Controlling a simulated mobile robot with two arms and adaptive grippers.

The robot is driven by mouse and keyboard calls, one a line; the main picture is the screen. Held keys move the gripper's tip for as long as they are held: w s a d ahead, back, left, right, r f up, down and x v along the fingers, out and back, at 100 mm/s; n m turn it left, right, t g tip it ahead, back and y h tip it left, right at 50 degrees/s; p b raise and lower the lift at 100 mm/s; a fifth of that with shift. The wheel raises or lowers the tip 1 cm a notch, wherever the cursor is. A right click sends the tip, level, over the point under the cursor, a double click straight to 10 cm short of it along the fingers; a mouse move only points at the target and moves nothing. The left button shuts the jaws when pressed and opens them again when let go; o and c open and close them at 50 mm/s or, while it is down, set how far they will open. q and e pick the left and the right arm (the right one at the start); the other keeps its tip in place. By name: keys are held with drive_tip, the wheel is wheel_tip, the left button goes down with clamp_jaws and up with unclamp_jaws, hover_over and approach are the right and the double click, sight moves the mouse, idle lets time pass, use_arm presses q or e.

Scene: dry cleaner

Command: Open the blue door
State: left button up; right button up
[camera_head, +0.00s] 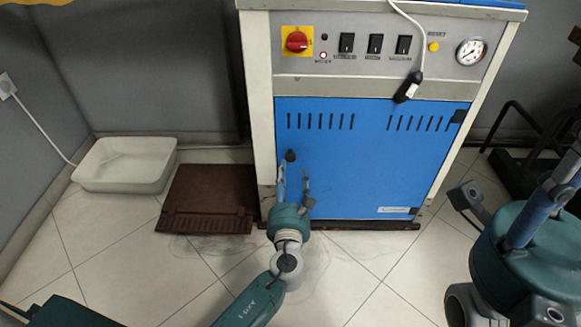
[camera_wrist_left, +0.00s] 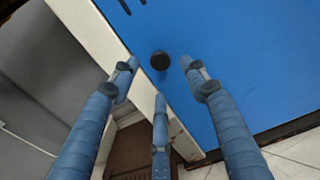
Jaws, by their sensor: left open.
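The blue door (camera_head: 350,165) is the front panel of a grey and blue machine and looks shut, flush with its frame. A small round black knob (camera_head: 290,155) sits near its left edge; the knob also shows in the left wrist view (camera_wrist_left: 160,61). My left gripper (camera_head: 294,170) is open in front of the door's lower left. In the left wrist view its fingers (camera_wrist_left: 158,75) spread to both sides of the knob, with no visible contact. A teal part of my right arm shows at the right edge; its finger state is unclear.
Above the door, a control panel (camera_head: 375,72) carries a red switch, black switches and a gauge. A corded black handset (camera_head: 408,87) hangs there. A brown mat-like panel (camera_head: 210,195) and a white tray (camera_head: 125,163) lie left on the tiled floor.

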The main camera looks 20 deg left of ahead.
sight(290, 159)
use_arm(q)
drive_tip(key=shift+b+x, duration=0.7)
drive_tip(key=shift+x, duration=2.1)
drive_tip(key=shift+f, duration=0.1)
clamp_jaws()
